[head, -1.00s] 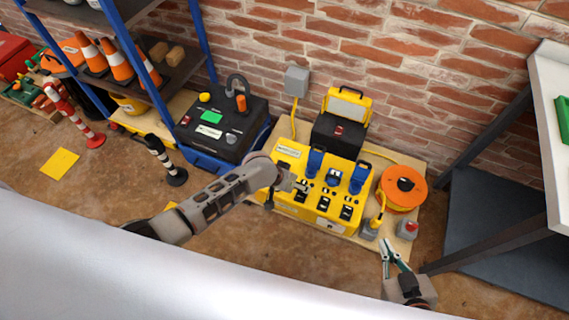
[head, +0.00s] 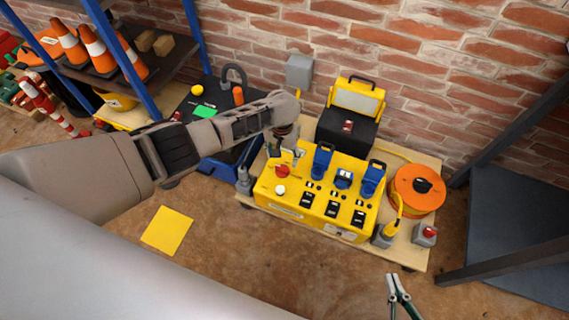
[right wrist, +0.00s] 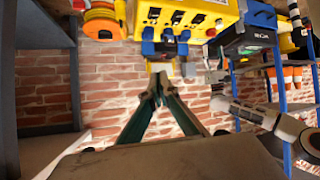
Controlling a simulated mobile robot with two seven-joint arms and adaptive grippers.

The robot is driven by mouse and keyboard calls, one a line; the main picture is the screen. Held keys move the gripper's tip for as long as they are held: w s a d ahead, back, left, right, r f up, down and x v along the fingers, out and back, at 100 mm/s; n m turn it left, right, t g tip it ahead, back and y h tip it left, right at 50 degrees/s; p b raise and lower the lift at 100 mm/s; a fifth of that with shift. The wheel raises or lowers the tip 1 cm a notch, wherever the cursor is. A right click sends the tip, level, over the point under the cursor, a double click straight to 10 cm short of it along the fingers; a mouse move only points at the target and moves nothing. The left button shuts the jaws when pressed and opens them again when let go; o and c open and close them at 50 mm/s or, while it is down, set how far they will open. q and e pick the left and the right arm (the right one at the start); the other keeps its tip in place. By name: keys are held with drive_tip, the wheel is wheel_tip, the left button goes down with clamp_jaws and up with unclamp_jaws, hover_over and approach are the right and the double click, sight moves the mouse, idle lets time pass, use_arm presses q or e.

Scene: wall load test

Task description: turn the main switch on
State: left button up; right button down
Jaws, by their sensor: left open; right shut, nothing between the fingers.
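The yellow power box (head: 330,211) stands on a low wooden board against the brick wall. It carries a red knob (head: 282,171) at its left, a pale round button (head: 280,189) below that, blue plugs or covers (head: 321,161), and black switches (head: 332,209). I cannot read which one is labelled the main switch. My left gripper (head: 287,150) is open over the box's back left corner, just above the red knob in the picture; contact is unclear. My right gripper (head: 392,277) is shut and empty, in front of the board; its tips show in the right wrist view (right wrist: 158,80).
An orange cable reel (head: 416,190) and a grey box with a red button (head: 425,234) stand right of the power box. A dark frame (head: 510,240) stands at the right.

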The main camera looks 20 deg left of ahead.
sight(282, 167)
use_arm(q)
drive_tip(key=f, duration=0.2)
drive_tip(key=s+f+b, duration=0.1)
drive_tip(key=f, duration=0.1)
drive_tip(key=shift+f, duration=0.2)
drive_tip(key=shift+w+f+b, duration=0.25)
drive_tip(key=shift+f+b, duration=0.5)
drive_tip(key=shift+f, duration=0.2)
drive_tip(key=shift+w, duration=0.1)
drive_tip(key=shift+w+r, duration=0.1)
drive_tip(key=shift+r, duration=0.05)
use_arm(e)
drive_tip(key=shift+m+t+y, duration=0.4)
drive_tip(key=shift+m+y, duration=0.1)
drive_tip(key=w+a+r, duration=0.2)
drive_tip(key=a+r, duration=0.1)
drive_tip(key=shift+a, duration=0.1)
use_arm(q)
drive_tip(key=shift+c, duration=0.5)
drive_tip(key=c, duration=1)
use_arm(e)
drive_tip(key=shift+s+f, duration=0.15)
drive_tip(key=shift+f, duration=0.1)
